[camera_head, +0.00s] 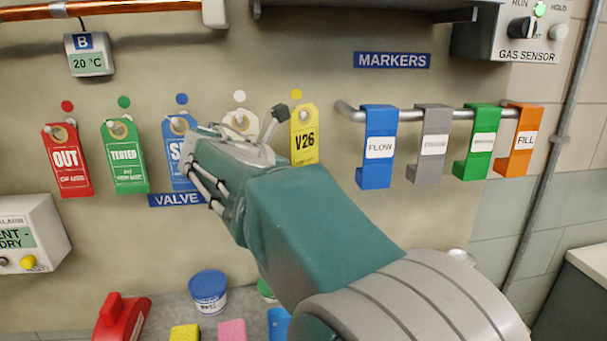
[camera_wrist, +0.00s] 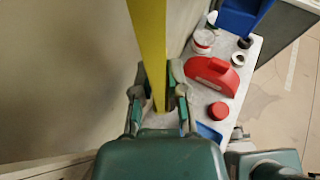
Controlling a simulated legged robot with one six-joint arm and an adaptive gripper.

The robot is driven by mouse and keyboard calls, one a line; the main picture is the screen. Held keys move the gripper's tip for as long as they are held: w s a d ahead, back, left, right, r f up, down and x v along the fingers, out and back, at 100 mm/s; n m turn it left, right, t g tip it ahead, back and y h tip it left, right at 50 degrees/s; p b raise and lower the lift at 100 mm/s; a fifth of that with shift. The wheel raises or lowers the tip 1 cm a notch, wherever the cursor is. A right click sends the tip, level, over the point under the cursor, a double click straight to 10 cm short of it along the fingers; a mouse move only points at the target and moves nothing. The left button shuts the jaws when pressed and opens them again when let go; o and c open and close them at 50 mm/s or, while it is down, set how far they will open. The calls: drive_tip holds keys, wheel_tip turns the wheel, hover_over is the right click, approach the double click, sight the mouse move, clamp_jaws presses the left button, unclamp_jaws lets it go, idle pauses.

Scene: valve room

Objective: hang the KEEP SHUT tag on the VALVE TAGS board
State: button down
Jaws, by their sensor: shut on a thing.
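My gripper (camera_head: 279,113) is at the VALVE TAGS board, in front of the white tag (camera_head: 241,121) and the blue tag. In the wrist view my gripper (camera_wrist: 158,98) is shut on a yellow strip (camera_wrist: 150,45), which looks like the yellow tag (camera_head: 305,140) seen near edge-on. This tag reads V26; no KEEP SHUT wording is legible. It is under the yellow dot, and I cannot tell whether its hole is on a peg. The board's label (camera_head: 176,199) is partly hidden by my gripper. The blue tag (camera_head: 178,150) shows only an initial S.
A red OUT tag (camera_head: 68,160) and green TESTED tag (camera_head: 125,157) hang at left. Coloured markers, including FLOW (camera_head: 379,147), hang on a rail at right. Below are a blue tub (camera_head: 208,290), a red container (camera_head: 120,320) and sponges. A gas sensor box (camera_head: 527,35) is upper right.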

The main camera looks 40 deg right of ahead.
drive_tip(key=shift+w+a, duration=0.15)
drive_tip(key=shift+w, duration=0.1)
drive_tip(key=shift+w+d+f, duration=0.5)
drive_tip(key=shift+w+d, duration=0.05)
drive_tip(key=shift+w, duration=0.05)
drive_tip(key=shift+a, duration=0.3)
drive_tip(key=c, duration=0.6)
unclamp_jaws()
drive_tip(key=shift+d, duration=0.15)
drive_tip(key=v, duration=0.8)
